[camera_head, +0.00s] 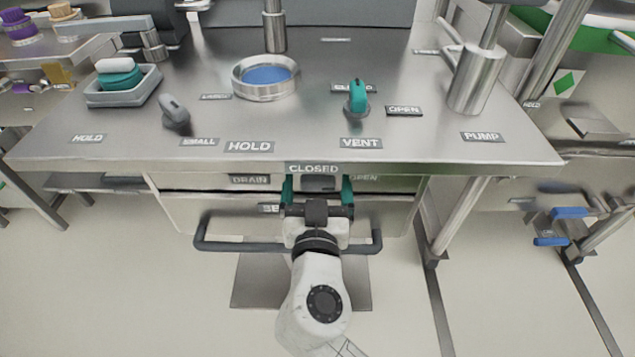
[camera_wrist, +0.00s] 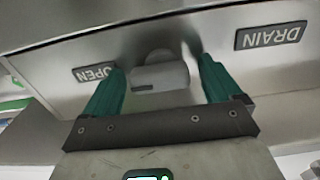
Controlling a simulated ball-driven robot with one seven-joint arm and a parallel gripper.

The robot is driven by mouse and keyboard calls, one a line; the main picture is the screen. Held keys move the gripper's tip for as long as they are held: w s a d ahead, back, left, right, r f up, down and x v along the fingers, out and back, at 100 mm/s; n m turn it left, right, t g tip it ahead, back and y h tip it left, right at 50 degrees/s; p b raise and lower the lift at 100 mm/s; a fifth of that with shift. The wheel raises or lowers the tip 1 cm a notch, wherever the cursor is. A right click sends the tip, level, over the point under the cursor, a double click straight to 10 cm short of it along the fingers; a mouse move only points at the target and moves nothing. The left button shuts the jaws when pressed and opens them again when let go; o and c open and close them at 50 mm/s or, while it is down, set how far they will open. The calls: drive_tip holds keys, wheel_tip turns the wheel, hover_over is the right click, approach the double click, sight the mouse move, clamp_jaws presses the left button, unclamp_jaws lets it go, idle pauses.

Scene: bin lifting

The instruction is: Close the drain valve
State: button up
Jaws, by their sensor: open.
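The drain valve's grey handle (camera_head: 318,184) is on the front panel below the tabletop edge, between the DRAIN label (camera_head: 250,180) and the OPEN label (camera_head: 363,178). The CLOSED label (camera_head: 314,169) is just above it. In the wrist view the handle (camera_wrist: 160,77) is a rounded grey piece in front of a round hub, and the labels appear upside down. My gripper (camera_head: 318,190) is open, with teal fingers on either side of the handle. In the wrist view my gripper (camera_wrist: 160,80) shows a small gap beside each end of the handle. Whether the fingertips touch the panel is unclear.
A dark bar handle (camera_head: 240,246) of a drawer or bin runs below and beside my wrist. On the tabletop (camera_head: 300,120) stand a teal VENT handle (camera_head: 357,97), a grey lever (camera_head: 174,112), a round basin (camera_head: 265,78) and a soap tray (camera_head: 123,88). Floor is clear at front left.

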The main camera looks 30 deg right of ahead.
drive_tip(key=shift+w+d, duration=0.2)
drive_tip(key=shift+w, duration=0.1)
drive_tip(key=c, duration=1)
